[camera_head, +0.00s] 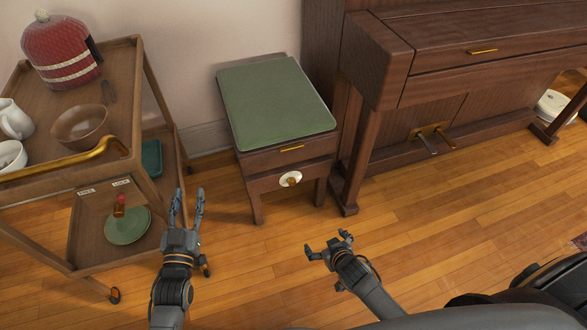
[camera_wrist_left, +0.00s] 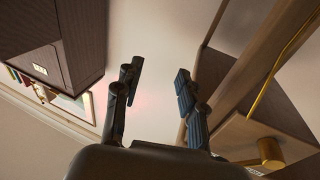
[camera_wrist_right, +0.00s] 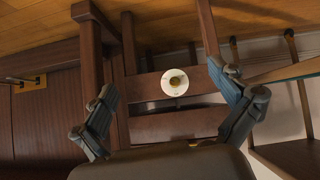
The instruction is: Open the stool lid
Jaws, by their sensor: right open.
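The stool (camera_head: 285,160) is a dark wooden box on legs with a green padded lid (camera_head: 275,98). The lid lies flat and shut. A small gold pull (camera_head: 292,148) is on the front edge under the lid, and a round white plate (camera_head: 290,179) sits below it. In the right wrist view the stool's front shows upside down with the white plate (camera_wrist_right: 175,82) between my fingers. My left gripper (camera_head: 188,192) is open and empty, left of the stool. My right gripper (camera_head: 326,243) is open and empty, in front of the stool and apart from it.
A piano (camera_head: 440,100) stands right of the stool. The wooden floor before the stool is clear.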

